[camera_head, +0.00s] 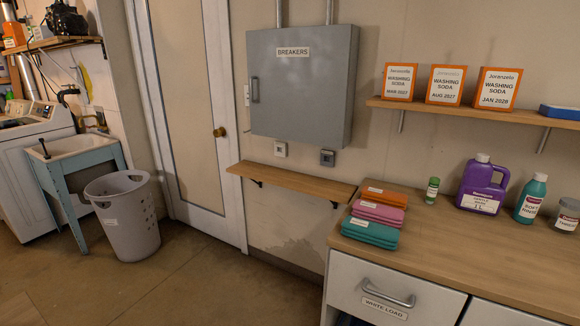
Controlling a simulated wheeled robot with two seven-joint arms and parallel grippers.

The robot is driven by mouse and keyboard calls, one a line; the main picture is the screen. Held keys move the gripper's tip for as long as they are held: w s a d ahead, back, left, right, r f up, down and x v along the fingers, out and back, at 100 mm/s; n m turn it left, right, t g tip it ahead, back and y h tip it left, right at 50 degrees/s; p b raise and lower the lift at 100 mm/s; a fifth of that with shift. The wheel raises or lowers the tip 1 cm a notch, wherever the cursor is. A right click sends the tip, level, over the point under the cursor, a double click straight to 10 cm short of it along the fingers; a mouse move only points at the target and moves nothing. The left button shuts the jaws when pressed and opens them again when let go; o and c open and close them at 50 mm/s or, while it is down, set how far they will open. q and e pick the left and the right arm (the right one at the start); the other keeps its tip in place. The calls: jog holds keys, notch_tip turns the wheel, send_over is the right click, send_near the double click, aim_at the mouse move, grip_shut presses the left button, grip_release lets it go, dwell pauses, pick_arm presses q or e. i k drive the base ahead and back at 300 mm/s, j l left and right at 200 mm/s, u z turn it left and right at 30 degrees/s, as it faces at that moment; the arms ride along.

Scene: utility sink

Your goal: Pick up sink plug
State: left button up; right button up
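The utility sink (84,145) stands at the far left on a pale blue frame, with a dark faucet above its back. A small dark upright object (43,148) is at the sink's left rim; it is too small to tell whether it is the sink plug. The inside of the basin shows only in part, and no plug can be made out for sure. Neither of my grippers is in view.
A grey laundry basket (127,222) stands on the floor in front of the sink. A white washing machine (25,160) is left of it. A wooden counter (460,262) with folded towels (373,219) and bottles fills the right. Floor between is clear.

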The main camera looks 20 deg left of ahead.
aim_at(47, 157)
jog(key=i+j+u, duration=0.2)
jog(key=i+u, duration=0.7)
jog(key=i+l+u, duration=0.2)
jog(key=i+u, duration=0.25)
jog(key=i, duration=0.15)
jog(key=i+j+u, duration=0.15)
jog(key=i+u, duration=0.2)
jog(key=i, duration=0.3)
jog(key=i+u, duration=0.3)
jog(key=i, duration=0.3)
jog(key=i+l+u, duration=0.2)
jog(key=i+u, duration=0.15)
jog(key=i, duration=0.3)
jog(key=i+j+z, duration=0.15)
jog(key=i+j, duration=0.25)
jog(key=i, duration=0.2)
jog(key=i+j+z, duration=0.2)
jog(key=i+j, duration=0.25)
jog(key=i, duration=0.1)
